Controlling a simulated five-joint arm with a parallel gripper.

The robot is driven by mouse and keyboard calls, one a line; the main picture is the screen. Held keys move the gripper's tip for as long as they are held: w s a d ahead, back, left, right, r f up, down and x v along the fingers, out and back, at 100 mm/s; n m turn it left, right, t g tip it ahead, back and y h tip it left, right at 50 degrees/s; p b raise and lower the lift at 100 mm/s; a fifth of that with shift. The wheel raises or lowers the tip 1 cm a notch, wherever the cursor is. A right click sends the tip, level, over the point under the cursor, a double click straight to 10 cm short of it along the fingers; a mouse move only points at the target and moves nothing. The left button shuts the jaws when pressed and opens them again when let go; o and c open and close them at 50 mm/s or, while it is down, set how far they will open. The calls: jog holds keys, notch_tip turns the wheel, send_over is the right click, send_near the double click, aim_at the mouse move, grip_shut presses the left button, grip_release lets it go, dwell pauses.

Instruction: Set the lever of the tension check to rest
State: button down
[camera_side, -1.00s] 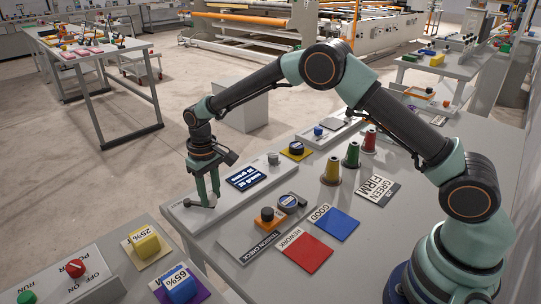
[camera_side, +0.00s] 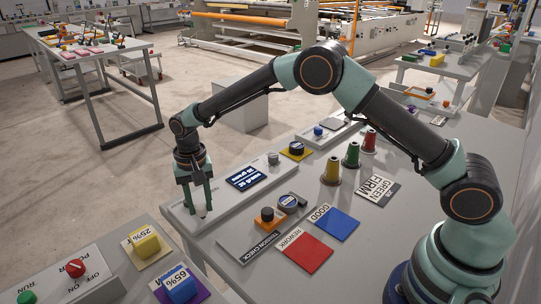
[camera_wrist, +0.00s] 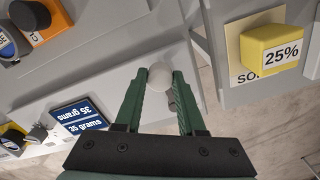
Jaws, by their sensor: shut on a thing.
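My gripper (camera_side: 201,208) is shut on the pale ball knob (camera_wrist: 160,75) of a lever at the near left end of a long grey housing (camera_side: 215,194). In the wrist view my green fingers (camera_wrist: 160,88) stand on either side of the knob, with a short grey piece beside the right finger. The lever's shaft is mostly hidden, so its exact angle is hard to tell. The housing carries a dark display (camera_side: 246,177) that reads "35 grams" and a grey knob (camera_side: 273,158). A plate marked TENSION CHECK (camera_side: 262,248) lies in front of it.
An orange block with a black knob (camera_side: 267,216) and a blue-faced round piece (camera_side: 289,202) stand close by. Yellow (camera_side: 331,172), green (camera_side: 352,155) and red cones stand further right. A yellow 25% block (camera_side: 147,242) is on the separate left table.

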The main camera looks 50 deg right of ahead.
aim_at(200, 206)
jog(key=shift+a+r, duration=0.1)
dwell(0.3)
jog(key=c, duration=0.5)
grip_release()
notch_tip(200, 206, up, 12)
